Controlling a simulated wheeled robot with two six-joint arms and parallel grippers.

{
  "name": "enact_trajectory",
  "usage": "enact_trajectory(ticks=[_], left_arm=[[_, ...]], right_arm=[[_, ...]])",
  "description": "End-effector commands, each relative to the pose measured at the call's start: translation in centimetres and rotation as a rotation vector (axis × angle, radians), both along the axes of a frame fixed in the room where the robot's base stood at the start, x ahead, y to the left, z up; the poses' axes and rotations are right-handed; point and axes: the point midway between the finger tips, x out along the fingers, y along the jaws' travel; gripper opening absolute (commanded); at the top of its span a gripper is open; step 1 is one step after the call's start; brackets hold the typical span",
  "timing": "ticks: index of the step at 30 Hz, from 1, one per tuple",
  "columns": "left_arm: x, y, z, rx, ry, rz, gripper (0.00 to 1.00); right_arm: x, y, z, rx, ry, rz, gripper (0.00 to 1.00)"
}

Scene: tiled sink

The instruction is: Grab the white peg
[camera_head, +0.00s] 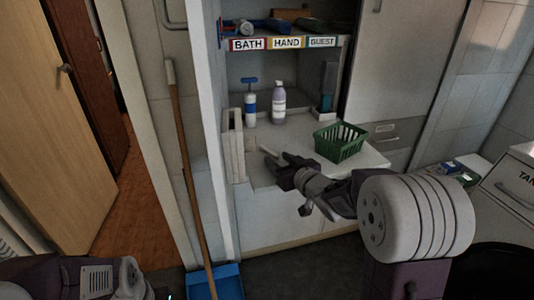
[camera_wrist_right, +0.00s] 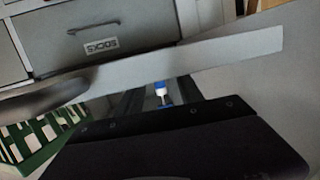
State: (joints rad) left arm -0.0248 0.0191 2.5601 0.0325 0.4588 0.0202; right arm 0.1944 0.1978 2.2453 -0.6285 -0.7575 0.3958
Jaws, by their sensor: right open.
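In the head view, a small pale rod (camera_head: 269,151), probably the white peg, lies over the white counter (camera_head: 300,135) near its left front. My right gripper (camera_head: 283,160) is open, reaching in from the right. Its fingertips are close beside the rod; I cannot tell if they touch it. In the right wrist view, the two dark fingers (camera_wrist_right: 155,98) stand apart, and I cannot make out the peg with certainty between them. My left gripper is out of view; only part of my left arm shows at the lower left.
A green basket (camera_head: 340,141) stands right of my right gripper. A blue and white pump bottle (camera_head: 250,106) and a grey bottle (camera_head: 279,103) stand behind. A white rack (camera_head: 232,145) is at the left. Above is a labelled shelf (camera_head: 287,43). A broom (camera_head: 190,180) leans nearby.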

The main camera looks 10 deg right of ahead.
Motion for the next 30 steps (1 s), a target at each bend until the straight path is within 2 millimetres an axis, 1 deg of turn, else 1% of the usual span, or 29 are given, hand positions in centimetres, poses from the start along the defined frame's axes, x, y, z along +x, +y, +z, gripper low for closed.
enact_trajectory(ticks=[6,9,16,17,18,21,30], left_arm=[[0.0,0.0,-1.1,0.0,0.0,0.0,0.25],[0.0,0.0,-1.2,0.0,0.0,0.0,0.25],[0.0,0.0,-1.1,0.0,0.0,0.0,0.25],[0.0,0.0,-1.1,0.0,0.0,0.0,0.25],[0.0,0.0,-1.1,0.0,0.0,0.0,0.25],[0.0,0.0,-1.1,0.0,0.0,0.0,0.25],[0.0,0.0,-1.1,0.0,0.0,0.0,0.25]], right_arm=[[3.7,0.8,-0.5,0.0,0.0,0.002,0.44],[4.7,1.0,-0.6,0.0,-0.001,0.001,0.44],[4.9,1.1,-0.5,0.0,0.0,0.0,0.44],[4.9,1.1,-0.5,0.0,0.0,0.0,0.35],[4.9,1.1,-0.5,0.0,0.0,0.0,0.24],[4.9,1.0,-0.5,0.0,0.0,0.0,0.0],[4.8,1.1,-0.4,0.0,-0.001,0.0,0.0]])
